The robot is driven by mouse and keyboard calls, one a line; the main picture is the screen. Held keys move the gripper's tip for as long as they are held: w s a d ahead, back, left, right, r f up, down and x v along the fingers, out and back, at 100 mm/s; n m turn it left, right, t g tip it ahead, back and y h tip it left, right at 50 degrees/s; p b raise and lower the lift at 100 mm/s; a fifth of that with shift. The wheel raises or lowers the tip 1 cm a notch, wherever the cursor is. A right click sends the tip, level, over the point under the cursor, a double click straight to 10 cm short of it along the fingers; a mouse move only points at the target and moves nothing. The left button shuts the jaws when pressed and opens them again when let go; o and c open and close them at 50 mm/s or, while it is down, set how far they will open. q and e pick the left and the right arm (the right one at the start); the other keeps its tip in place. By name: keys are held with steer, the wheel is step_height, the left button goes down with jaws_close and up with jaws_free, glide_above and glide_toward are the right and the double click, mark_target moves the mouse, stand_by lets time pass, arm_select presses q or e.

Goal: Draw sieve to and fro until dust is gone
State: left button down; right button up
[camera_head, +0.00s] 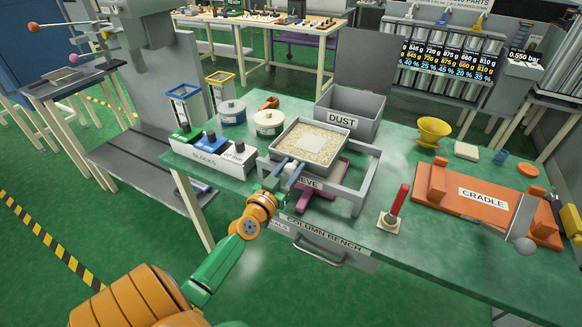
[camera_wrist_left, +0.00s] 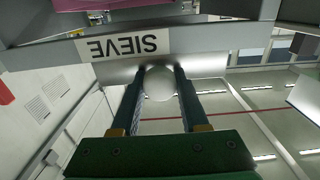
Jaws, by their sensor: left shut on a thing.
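The sieve (camera_head: 341,134) is a square grey tray on a grey frame at the near edge of the green bench. Pale grainy material (camera_head: 312,143) lies in it. My left gripper (camera_head: 287,168) reaches the sieve's front from below left. In the left wrist view, its two dark fingers (camera_wrist_left: 160,72) are shut on a round pale knob (camera_wrist_left: 160,86) below the upside-down SIEVE label (camera_wrist_left: 124,45). Faint whitish haze shows below the bench front. A grey open bin labelled DUST (camera_head: 351,108) stands behind the sieve. My right gripper is not seen.
An orange cradle (camera_head: 450,203), yellow funnel (camera_head: 433,130) and small pieces lie farther right. A drawer handle (camera_head: 318,253) juts from the bench front.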

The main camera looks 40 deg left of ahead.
arm_select(q)
steer(key=shift+d, duration=0.15)
steer(key=d+p, duration=0.1)
steer(key=d, duration=0.1)
steer(key=w+d+p, duration=0.1)
steer(key=d, duration=0.1)
steer(key=d+p, duration=0.1)
steer(key=d, duration=0.2)
steer(key=shift+w, duration=0.35)
steer(key=shift+c, duration=2.2)
jaws_free()
steer(key=shift+a, duration=0.1)
glide_toward(322, 170)
steer(key=shift+s+a+p, duration=0.1)
steer(key=shift+s+p, duration=0.15)
steer(key=shift+p, duration=0.05)
